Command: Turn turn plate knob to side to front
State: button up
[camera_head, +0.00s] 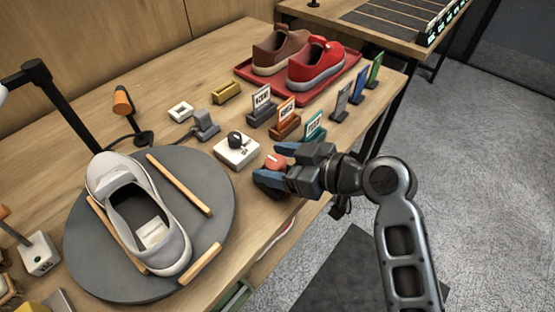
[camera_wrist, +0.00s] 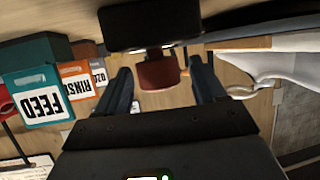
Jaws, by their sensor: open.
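In the head view, a white box with a round black knob (camera_head: 236,140) stands on the table, just right of the round grey turn plate (camera_head: 85,245). A pale sneaker (camera_head: 172,245) lies on the plate between wooden strips. My gripper (camera_head: 270,170) is low over the table's front edge, right of and nearer than the white box, its blue fingers apart. A red-brown piece (camera_head: 276,161) shows between them. In the wrist view, a red-brown cylinder (camera_wrist: 158,72) under a dark block lies between the spread fingers (camera_wrist: 163,88). I cannot tell whether they touch it.
Small cards on stands, teal (camera_head: 314,125), orange (camera_head: 285,110) and grey (camera_head: 262,98), stand behind my gripper. A red tray (camera_head: 246,73) holds a brown shoe (camera_head: 278,50) and a red shoe (camera_head: 315,65). A black lamp post (camera_head: 65,110) rises at left. Open floor lies right of the table.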

jog(key=shift+c, duration=0.5)
jog(key=c, duration=0.9)
jog(key=shift+s+m+t, duration=0.1)
jog(key=shift+m+t, duration=0.2)
